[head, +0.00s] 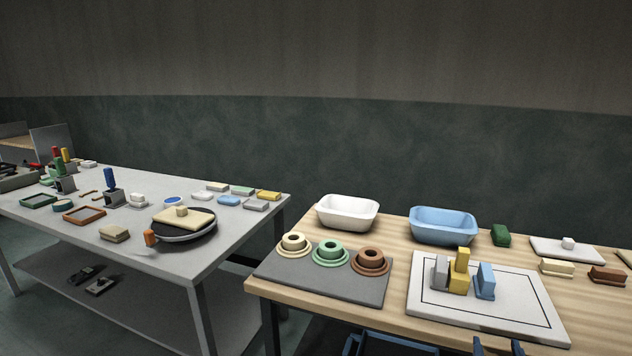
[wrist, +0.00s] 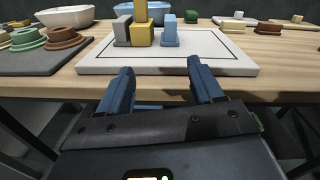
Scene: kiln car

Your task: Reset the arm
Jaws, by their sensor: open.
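My gripper (wrist: 162,88) shows in the wrist view with its two blue fingers apart and nothing between them. It is in front of the wooden table's near edge, facing the white board (wrist: 90,68). In the head view only the tips of my gripper (head: 498,347) show at the bottom edge, below the white board (head: 421,304). On the board stand a grey block (head: 440,273), a yellow block (head: 460,272) and a blue block (head: 486,281), close together. The gripper is apart from them.
The wooden table (head: 400,327) also holds a grey mat (head: 290,269) with three ringed pieces, a white basin (head: 347,212), a blue basin (head: 443,225) and a green block (head: 501,235). A grey table (head: 130,248) with many small items stands at left. A gap separates the tables.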

